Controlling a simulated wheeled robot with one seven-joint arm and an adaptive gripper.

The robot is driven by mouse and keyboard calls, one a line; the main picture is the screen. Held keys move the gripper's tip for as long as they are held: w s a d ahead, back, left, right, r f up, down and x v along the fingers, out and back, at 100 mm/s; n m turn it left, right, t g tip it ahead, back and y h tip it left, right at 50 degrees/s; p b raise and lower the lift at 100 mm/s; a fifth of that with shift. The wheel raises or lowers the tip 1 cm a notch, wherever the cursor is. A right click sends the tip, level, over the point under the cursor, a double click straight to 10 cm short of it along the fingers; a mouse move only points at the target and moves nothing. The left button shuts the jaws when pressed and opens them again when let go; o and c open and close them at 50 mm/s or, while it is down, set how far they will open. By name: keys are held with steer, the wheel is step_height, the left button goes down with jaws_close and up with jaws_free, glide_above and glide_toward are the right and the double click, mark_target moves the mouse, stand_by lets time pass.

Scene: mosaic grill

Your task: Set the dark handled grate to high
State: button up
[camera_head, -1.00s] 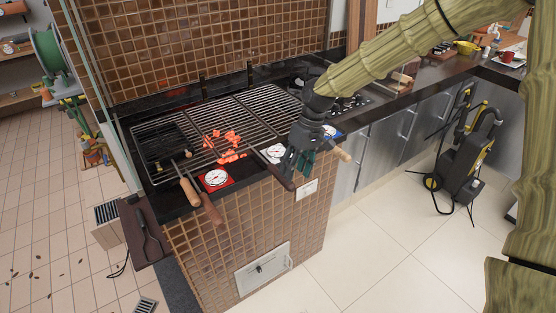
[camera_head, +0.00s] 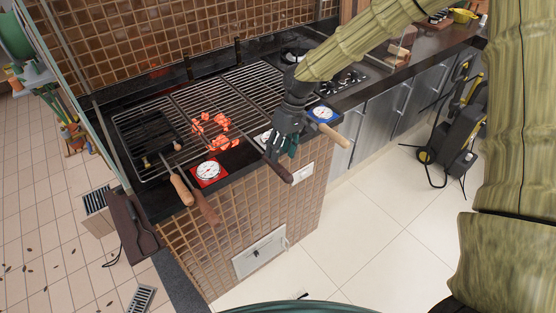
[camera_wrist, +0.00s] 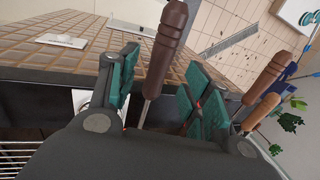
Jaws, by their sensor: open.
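The dark brown handle (camera_head: 278,169) sticks out over the front edge of the grill, and it also shows in the wrist view (camera_wrist: 165,45). It appears to belong to the middle grate (camera_head: 208,107), but my gripper hides the join. My gripper (camera_head: 281,147) is open above the front edge, its teal-padded fingers (camera_wrist: 160,85) on either side of the handle's metal rod in the wrist view. I cannot tell whether they touch it. The grate's height setting cannot be read.
A red-backed dial (camera_head: 208,171) and a blue-backed dial (camera_head: 322,114) sit on the counter front. A reddish-brown handle (camera_head: 205,207) and tan handles (camera_head: 182,190) project nearby. Glowing coals (camera_head: 212,130) lie under the grates.

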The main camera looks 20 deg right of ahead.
steer(key=p+x, duration=0.1)
steer(key=x, duration=0.1)
steer(key=shift+s+f, duration=0.2)
steer(key=shift+f, duration=0.15)
steer(key=shift+x, duration=1.05)
steer(key=shift+w+a+r, duration=0.1)
jaws_close()
